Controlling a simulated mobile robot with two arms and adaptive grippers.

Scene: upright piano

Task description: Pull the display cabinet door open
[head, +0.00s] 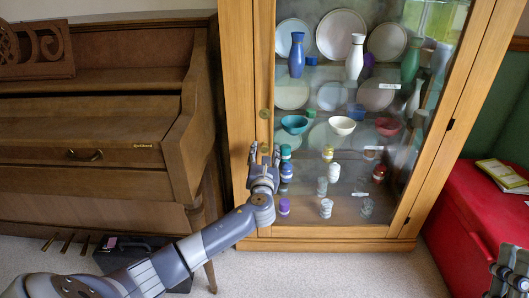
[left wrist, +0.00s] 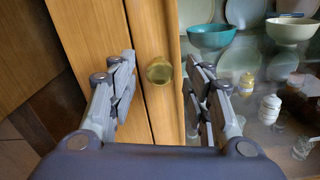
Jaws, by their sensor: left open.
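The display cabinet door (head: 262,60) is a wood-framed glass door and looks shut. A small round brass piece (head: 264,113) sits on its left stile, above my left gripper (head: 264,150). My left gripper is open, its fingers pointing at the stile. In the left wrist view a round brass knob (left wrist: 159,71) shows between the two spread fingers (left wrist: 160,85), with gaps on both sides. I cannot tell how far the fingertips are from the wood. Part of what seems to be my right gripper (head: 510,272) shows at the lower right corner, cut off by the frame.
Behind the glass stand plates, vases (head: 297,55), bowls (head: 342,125) and small jars. A brown upright piano (head: 90,120) stands close on the left. A red chest (head: 475,215) with books (head: 503,176) is on the right. A dark case (head: 130,250) lies below the piano. Carpet (head: 330,275) in front is clear.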

